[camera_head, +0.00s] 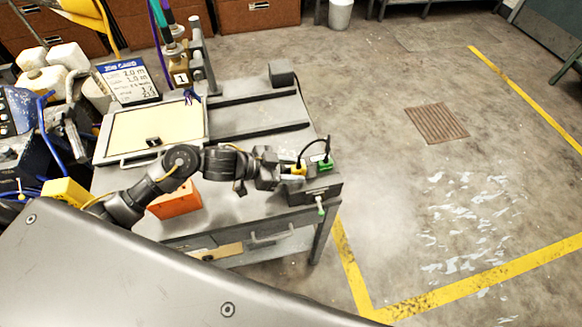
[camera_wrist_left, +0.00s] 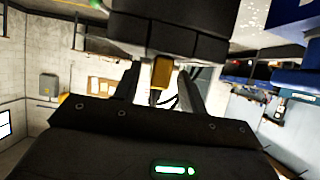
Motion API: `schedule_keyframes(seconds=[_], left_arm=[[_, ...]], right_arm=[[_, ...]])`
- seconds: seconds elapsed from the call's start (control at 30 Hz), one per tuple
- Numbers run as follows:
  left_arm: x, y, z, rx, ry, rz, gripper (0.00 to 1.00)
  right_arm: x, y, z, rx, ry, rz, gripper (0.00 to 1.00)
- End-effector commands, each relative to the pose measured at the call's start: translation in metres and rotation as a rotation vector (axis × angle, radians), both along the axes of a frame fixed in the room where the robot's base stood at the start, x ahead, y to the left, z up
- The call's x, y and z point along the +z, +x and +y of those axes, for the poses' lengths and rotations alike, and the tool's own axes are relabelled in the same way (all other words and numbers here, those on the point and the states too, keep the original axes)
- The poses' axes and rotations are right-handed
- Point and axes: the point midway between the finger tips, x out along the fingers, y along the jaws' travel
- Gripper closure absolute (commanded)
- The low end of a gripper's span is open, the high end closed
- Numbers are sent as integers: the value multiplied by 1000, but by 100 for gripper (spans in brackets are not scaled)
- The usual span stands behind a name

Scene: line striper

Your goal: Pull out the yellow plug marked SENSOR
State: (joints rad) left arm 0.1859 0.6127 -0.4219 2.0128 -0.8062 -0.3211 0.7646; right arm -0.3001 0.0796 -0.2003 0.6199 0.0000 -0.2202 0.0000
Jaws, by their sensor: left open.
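The yellow plug (camera_head: 298,169) sits at a dark box (camera_head: 318,190) on the bench's right end, and a black cable loops from it to a green plug (camera_head: 326,164). My left gripper (camera_head: 290,179) reaches in from the left, right at the yellow plug. In the left wrist view the yellow plug (camera_wrist_left: 161,73) lies between the two spread fingers (camera_wrist_left: 160,88), with a gap visible on each side. The gripper is open. Any SENSOR marking is too small to read. My right gripper is in neither view.
The grey bench (camera_head: 245,205) holds a cream-topped panel (camera_head: 150,130), an orange box (camera_head: 176,200) and a job card (camera_head: 128,80). Open floor lies right of the bench.

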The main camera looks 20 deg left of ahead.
Motion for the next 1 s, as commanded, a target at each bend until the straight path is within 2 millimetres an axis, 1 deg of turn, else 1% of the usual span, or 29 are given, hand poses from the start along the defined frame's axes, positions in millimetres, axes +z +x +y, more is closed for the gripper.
schedule_keyframes(seconds=[0.13, 0.4, 0.47, 1.0], left_arm=[[0, 0, 0, 0, 0, 0, 58], [0, 0, 0, 0, -1, -1, 94], [0, 0, 0, 0, 0, -1, 100], [8, 1, 0, 1, -2, -4, 100]], right_arm=[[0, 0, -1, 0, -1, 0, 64], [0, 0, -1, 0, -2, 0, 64], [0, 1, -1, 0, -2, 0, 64], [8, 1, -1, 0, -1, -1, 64]])
